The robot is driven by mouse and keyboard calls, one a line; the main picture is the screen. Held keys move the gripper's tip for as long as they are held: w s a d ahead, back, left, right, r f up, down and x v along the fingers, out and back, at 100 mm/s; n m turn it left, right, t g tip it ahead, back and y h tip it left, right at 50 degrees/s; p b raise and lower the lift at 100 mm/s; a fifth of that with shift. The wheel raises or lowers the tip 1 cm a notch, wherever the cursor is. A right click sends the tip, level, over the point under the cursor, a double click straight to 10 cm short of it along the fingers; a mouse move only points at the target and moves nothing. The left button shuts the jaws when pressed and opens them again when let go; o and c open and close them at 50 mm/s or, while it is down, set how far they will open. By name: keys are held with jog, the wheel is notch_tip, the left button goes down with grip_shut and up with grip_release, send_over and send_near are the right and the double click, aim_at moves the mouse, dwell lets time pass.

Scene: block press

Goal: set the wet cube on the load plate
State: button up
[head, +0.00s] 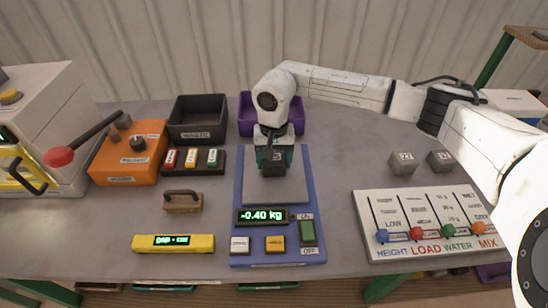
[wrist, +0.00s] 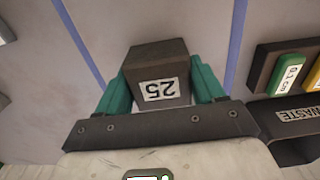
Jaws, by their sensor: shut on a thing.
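A dark grey cube (head: 273,168) is held in my gripper (head: 272,158) over the load plate (head: 275,191), the grey square on the blue scale. In the wrist view the cube (wrist: 160,58) carries a white label reading 25, upside down there. The green fingers of my gripper (wrist: 161,82) are closed on its two sides. The scale's display (head: 264,216) reads -0.40 kg. I cannot tell whether the cube's underside touches the plate.
Two grey numbered cubes (head: 402,162) (head: 440,161) stand right of the scale, behind a slider panel (head: 428,224). A black waste bin (head: 198,121), purple bin (head: 246,114), button block (head: 192,161), orange box (head: 128,152) and yellow gauge (head: 173,243) stand around the scale's left and back.

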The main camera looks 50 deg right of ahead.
jog(key=shift+f, duration=0.2)
jog(key=o, duration=1.6)
jog(key=shift+c, duration=0.2)
jog(key=shift+r, duration=0.15)
jog(key=shift+r, duration=0.2)
notch_tip(320, 180, up, 12)
jog(key=b, duration=0.2)
jog(key=shift+f, duration=0.1)
